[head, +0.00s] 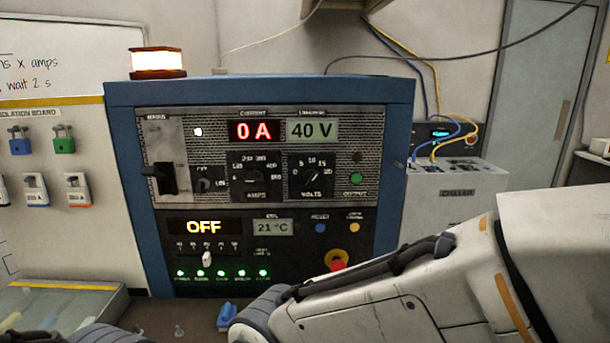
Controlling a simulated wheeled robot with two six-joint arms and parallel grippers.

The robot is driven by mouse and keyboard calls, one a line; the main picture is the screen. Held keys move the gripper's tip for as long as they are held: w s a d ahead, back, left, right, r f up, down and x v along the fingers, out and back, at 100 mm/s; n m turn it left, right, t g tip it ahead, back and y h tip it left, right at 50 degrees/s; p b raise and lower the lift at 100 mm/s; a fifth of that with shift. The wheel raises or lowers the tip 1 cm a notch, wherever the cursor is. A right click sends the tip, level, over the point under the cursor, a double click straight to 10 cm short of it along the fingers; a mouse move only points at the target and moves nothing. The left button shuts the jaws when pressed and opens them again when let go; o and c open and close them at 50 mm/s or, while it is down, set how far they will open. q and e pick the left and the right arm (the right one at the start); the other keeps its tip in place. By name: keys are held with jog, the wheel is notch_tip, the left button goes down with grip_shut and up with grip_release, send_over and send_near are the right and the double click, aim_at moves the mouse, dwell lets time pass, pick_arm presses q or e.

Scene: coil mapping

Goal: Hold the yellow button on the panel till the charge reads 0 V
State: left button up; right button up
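The panel is a blue-framed cabinet (260,90) with a grey face, standing ahead of me. The yellow button (354,227) is on its lower right part, right of a blue button (320,227) and above a red knob (337,260). Nothing touches the yellow button. A display (312,130) at the top reads 40 V; its label is too blurred to read surely. My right arm comes in from the right below the button, hiding the panel's lower right corner. A dark part of my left arm shows at the bottom left. I see neither gripper's fingertips.
Other displays read 0 A (254,130), OFF (204,227) and 21 °C (272,227). An orange beacon (158,63) glows on the cabinet. A grey box with cables (455,195) stands right. A small blue object (227,315) lies in front. Padlocks hang on the left board.

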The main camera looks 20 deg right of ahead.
dwell(0.3)
grip_shut()
dwell(1.6)
